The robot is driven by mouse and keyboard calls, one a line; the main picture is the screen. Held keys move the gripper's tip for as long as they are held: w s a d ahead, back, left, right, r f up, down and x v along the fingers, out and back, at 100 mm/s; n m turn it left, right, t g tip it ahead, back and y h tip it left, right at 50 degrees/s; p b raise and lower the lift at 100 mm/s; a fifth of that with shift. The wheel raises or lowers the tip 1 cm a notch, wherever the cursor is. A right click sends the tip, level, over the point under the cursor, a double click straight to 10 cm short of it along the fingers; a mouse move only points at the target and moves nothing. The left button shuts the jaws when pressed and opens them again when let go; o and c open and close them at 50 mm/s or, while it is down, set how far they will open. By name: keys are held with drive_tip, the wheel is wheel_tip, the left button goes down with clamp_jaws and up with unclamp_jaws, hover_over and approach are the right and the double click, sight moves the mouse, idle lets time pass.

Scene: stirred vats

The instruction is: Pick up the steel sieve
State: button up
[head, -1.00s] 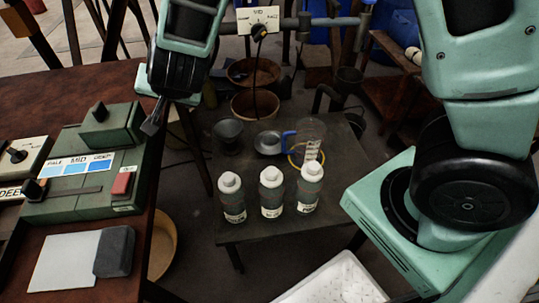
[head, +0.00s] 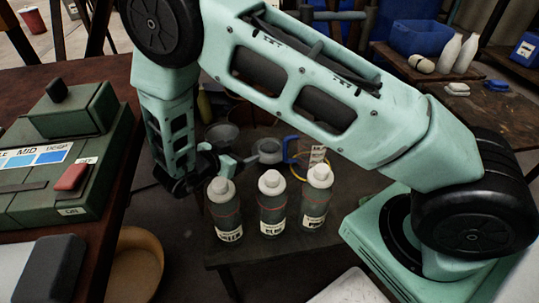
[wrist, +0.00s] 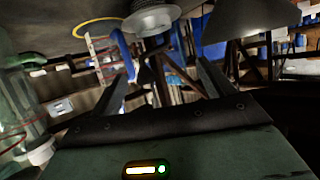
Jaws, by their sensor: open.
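On the low dark table (head: 285,252), a small grey round steel piece with a wide rim (head: 267,150) stands between a grey conical vessel (head: 222,133) and a jug with a blue handle (head: 290,149). The small rimmed piece looks like the sieve, but I cannot be sure. In the wrist view, which looks upside down, the rimmed piece (wrist: 150,18) is top centre with ridged sides, and the conical vessel (wrist: 250,22) is top right. My gripper (head: 220,160) is open and empty, low over the table's left side, near both but apart from them. Its fingers (wrist: 162,82) point towards them.
Several white-capped bottles (head: 271,205) stand in a row along the table's front, close to my gripper. A yellow ring (head: 328,166) lies by the jug. A control desk (head: 60,155) is at left, a tan bowl (head: 135,262) on the floor below.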

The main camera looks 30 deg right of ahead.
sight(265, 149)
drive_tip(key=shift+g, duration=0.3)
drive_tip(key=b+x, duration=0.1)
drive_tip(key=x, duration=0.3)
drive_tip(key=f+b+x, duration=0.1)
drive_tip(key=x, duration=0.4)
drive_tip(key=a+f+b+x, duration=0.1)
drive_tip(key=x, duration=0.4)
drive_tip(key=shift+s+f, duration=0.15)
drive_tip(key=shift+s, duration=0.1)
drive_tip(key=c, duration=0.8)
